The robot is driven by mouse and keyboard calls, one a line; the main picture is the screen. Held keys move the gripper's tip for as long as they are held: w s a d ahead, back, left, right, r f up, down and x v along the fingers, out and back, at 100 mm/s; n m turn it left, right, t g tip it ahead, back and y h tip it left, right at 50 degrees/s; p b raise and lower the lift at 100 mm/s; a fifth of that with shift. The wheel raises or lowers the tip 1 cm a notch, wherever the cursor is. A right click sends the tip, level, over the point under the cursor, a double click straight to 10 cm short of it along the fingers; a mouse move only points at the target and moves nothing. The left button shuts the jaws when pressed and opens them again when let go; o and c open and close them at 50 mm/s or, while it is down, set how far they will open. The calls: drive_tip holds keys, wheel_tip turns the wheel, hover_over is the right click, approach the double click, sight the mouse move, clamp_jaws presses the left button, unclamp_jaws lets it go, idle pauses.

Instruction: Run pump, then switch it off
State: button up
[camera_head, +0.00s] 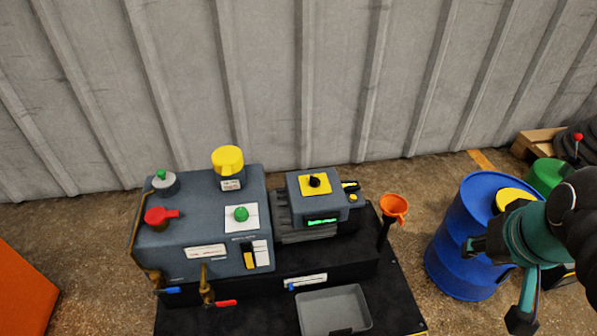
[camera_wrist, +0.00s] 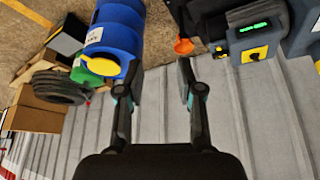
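The pump (camera_head: 190,245) is a blue-grey unit on a black base (camera_head: 395,300). At its right end sits a motor box (camera_head: 340,212) with a black rotary knob (camera_head: 315,182) on a yellow plate and a lit green display (camera_head: 322,221). The display also shows in the wrist view (camera_wrist: 254,27), as does the knob on its yellow plate (camera_wrist: 256,54). My gripper (camera_head: 497,283) is open and empty, in front of the blue drum and well right of the pump. Its two fingers stand apart in the wrist view (camera_wrist: 162,68).
A blue drum (camera_head: 455,255) stands further right. A grey tray (camera_head: 333,312) lies in front. A corrugated wall (camera_head: 270,80) runs behind.

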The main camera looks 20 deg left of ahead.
drive_tip(key=w+a+r+n+g, duration=0.1)
drive_tip(key=w+a+r+n, duration=0.2)
drive_tip(key=w+a, duration=0.35)
drive_tip(key=n+g, duration=0.4)
drive_tip(key=n, duration=0.4)
hover_over(316, 177)
wheel_tip(316, 177, down, 10)
wheel_tip(316, 177, down, 13)
drive_tip(key=shift+a+f+b, duration=0.1)
drive_tip(key=shift+f+b, duration=0.05)
drive_tip(key=shift+b, duration=0.85)
clamp_jaws()
